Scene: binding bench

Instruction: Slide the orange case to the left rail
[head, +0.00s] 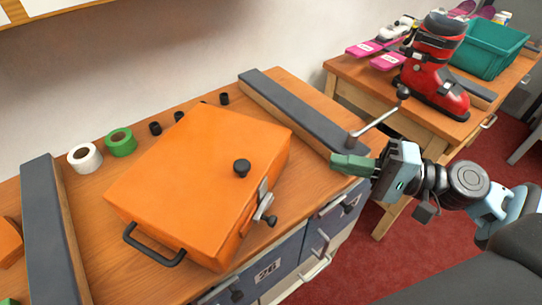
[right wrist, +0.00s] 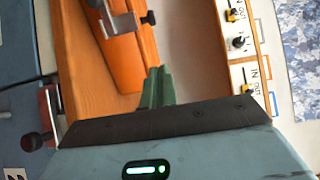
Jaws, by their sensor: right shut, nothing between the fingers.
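The orange case (head: 200,180) lies flat on the wooden bench, with a black knob on top, a black handle and metal latch parts on its sides. The left rail (head: 50,225) is a long dark grey bar to its left, with a strip of bare bench between them. My right gripper (head: 352,164) is shut and empty, its green fingers near the front end of the right rail (head: 290,105), right of the case and apart from it. In the right wrist view the closed fingers (right wrist: 158,86) show beside the case (right wrist: 125,65). My left gripper is not in view.
White tape (head: 84,157), green tape (head: 121,142) and several small black cylinders stand behind the case. A metal lever (head: 380,118) rises near my right gripper. Another orange object (head: 9,242) lies beyond the left rail. A red ski boot (head: 436,65) and teal bin (head: 489,48) stand on another table.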

